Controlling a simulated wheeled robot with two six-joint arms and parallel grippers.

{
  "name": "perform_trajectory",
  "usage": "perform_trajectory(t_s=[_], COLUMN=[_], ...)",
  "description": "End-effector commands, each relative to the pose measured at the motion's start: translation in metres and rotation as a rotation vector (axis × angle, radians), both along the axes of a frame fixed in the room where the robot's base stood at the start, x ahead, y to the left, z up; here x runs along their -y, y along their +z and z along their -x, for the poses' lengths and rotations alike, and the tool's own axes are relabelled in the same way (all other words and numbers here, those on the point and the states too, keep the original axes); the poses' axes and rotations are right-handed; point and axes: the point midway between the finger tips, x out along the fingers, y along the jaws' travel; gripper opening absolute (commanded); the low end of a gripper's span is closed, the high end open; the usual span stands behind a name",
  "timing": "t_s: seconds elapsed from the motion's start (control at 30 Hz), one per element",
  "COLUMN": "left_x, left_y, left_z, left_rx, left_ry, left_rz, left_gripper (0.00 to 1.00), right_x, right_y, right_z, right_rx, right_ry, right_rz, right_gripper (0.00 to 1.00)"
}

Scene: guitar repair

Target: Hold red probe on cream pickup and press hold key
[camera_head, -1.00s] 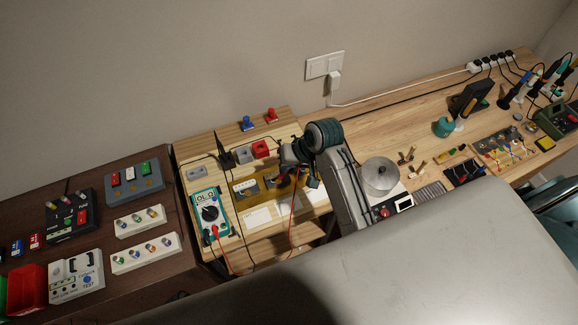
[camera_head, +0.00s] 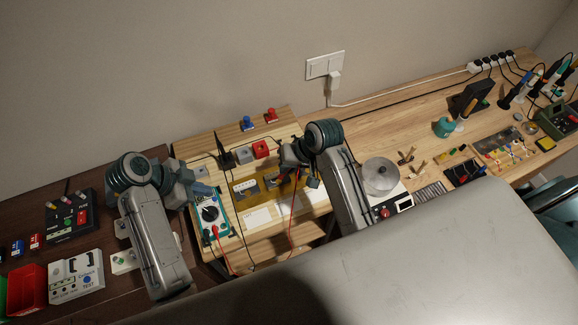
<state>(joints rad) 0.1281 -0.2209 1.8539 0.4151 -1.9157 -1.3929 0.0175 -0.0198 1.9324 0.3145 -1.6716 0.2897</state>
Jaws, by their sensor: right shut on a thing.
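The multimeter (camera_head: 209,215) has a teal case and a dark dial; its top, with the display, is covered by my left gripper (camera_head: 203,184), whose jaw opening I cannot make out. A cream pickup (camera_head: 245,188) sits on the gold-coloured plate (camera_head: 257,196) right of the meter. My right gripper (camera_head: 288,165) is over the right end of that plate, shut on what looks like the red probe. The probe is mostly hidden by the jaws; its red lead (camera_head: 293,207) hangs below them. The tip is too small to tell whether it touches anything.
Red (camera_head: 261,149) and grey blocks stand behind the plate, with blue and red clips (camera_head: 270,115) further back. A dark lead (camera_head: 238,217) crosses the board. A red bin (camera_head: 27,287) is at far left.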

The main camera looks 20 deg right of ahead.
Motion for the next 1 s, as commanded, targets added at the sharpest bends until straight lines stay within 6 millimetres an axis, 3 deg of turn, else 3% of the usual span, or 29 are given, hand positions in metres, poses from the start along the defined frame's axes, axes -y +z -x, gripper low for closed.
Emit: perform_trajectory(t_s=[0.1, 0.2, 0.7, 1.0], left_x=[0.005, 0.006, 0.006, 0.006], left_y=[-0.001, -0.004, -0.053, -0.059], left_z=[-0.017, -0.022, -0.022, -0.023], left_rx=[-0.014, -0.021, -0.024, -0.022], left_ry=[0.018, 0.026, 0.029, 0.029], left_rz=[-0.006, -0.008, -0.009, -0.009], left_gripper=[0.00, 0.00, 0.00, 0.00], right_x=[0.000, 0.000, 0.000, 0.000], right_y=[0.000, 0.000, 0.000, 0.000], right_z=[0.000, 0.000, 0.000, 0.000], right_rx=[0.000, 0.000, 0.000, 0.000], right_ry=[0.000, 0.000, 0.000, 0.000], right_rz=[0.000, 0.000, 0.000, 0.000], right_gripper=[0.00, 0.00, 0.00, 0.00])
